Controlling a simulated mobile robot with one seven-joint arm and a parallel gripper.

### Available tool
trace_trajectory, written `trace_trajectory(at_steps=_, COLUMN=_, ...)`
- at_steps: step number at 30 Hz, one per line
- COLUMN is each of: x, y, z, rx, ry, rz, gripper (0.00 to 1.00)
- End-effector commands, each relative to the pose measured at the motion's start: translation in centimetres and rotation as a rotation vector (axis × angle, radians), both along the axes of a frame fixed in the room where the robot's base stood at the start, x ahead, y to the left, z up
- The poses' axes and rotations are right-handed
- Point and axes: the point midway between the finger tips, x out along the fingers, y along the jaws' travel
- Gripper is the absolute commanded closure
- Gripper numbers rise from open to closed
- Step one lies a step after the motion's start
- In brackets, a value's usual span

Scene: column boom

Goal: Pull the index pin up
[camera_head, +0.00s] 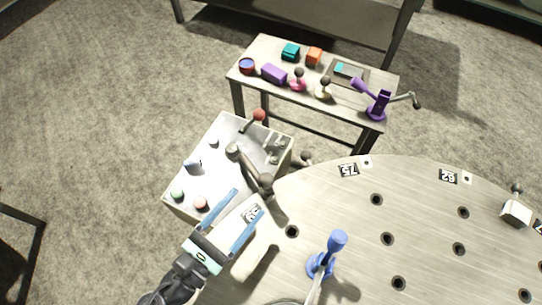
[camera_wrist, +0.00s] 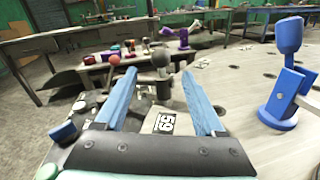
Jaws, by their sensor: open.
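My gripper (camera_head: 248,203) is open, its two blue fingers apart and empty, above the near-left edge of the round table (camera_head: 425,220). In the wrist view the open fingers (camera_wrist: 159,75) frame a grey ball knob (camera_wrist: 160,58) on a dark stem, standing beyond the fingertips. A second knob (camera_head: 306,157) is at the rim, and a white block with a small knob (camera_head: 516,212) is at far right. I cannot tell which is the index pin.
A blue upright fitting (camera_head: 320,265) stands on the table, right of my gripper. A control box (camera_head: 185,185) with buttons and levers is at left. A small bench (camera_head: 245,88) behind carries several coloured items. The holed table right of the blue fitting is mostly clear.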

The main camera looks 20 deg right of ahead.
Motion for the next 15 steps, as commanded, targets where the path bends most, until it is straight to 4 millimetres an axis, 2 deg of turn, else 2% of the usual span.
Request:
trace_trajectory(at_steps=9, x=3.6, y=-5.6, z=0.1, rx=0.005, ry=-0.003, rz=-0.006, gripper=0.29)
trace_trajectory(at_steps=15, x=5.4, y=-8.2, z=0.1, rx=0.006, ry=-0.004, rz=-0.004, gripper=0.29)
